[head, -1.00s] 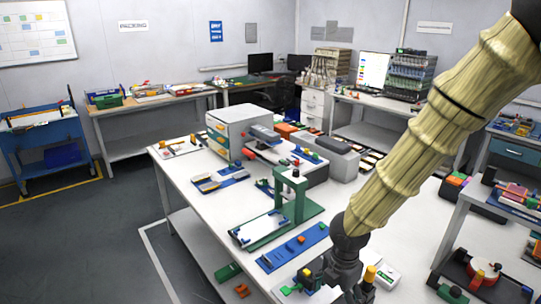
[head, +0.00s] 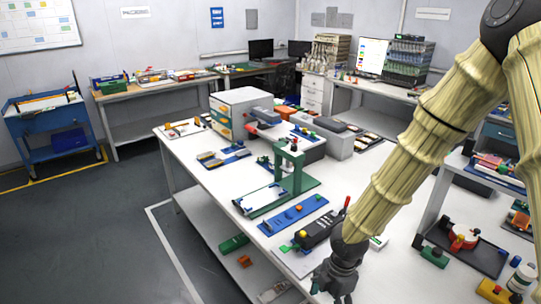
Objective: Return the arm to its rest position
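My gripper (head: 333,290) hangs at the lower middle of the head view, at the end of my tan-sleeved arm. It is over or just beside the near edge of the white table (head: 228,190), and its fingers point down. The fingertips are small and dark, so I cannot tell whether they are open or shut, and I see no thing clearly held. A dark device (head: 318,230) with a red and a yellow part stands on the table just behind the gripper, partly hidden by my arm.
A blue strip (head: 293,215) and a green press stand (head: 298,172) lie left of my arm. A grey-white cabinet (head: 240,108) stands farther back. At right is a shelf table with a black tray (head: 470,252). The floor at left (head: 110,230) is clear.

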